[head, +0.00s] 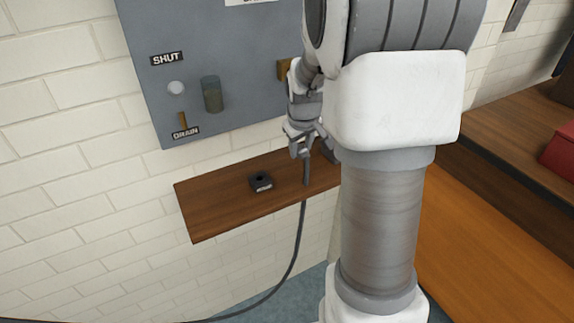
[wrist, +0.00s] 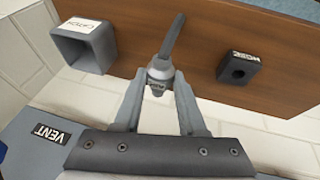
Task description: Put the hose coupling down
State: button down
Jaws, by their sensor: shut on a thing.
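My gripper (head: 303,147) is shut on the hose coupling, a grey metal piece (wrist: 159,72) that sits between the fingertips in the wrist view. The dark hose (head: 299,232) hangs from it, passes over the shelf's front edge and runs down to the lower left. A dark holder block (head: 261,182) with a round hole and a white label stands on the brown wooden shelf (head: 215,208), left of my gripper in the head view. The hole looks empty in the wrist view (wrist: 238,69). The coupling is apart from the block.
An open grey box marked CATCH (wrist: 83,46) is on the other side of my gripper from the block. A blue-grey panel (head: 225,60) with SHUT and DRAIN labels is on the wall above the shelf. The shelf's left part is clear.

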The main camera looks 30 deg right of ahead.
aim_at(288, 170)
jog(key=shift+w+a+f, duration=0.95)
jog(key=shift+w+a, duration=0.1)
jog(key=shift+a, duration=0.05)
jog(key=shift+f+b, duration=0.6)
jog(key=shift+f, duration=1.4)
jog(key=shift+f, duration=0.1)
jog(key=shift+c, duration=2.4)
grip_release()
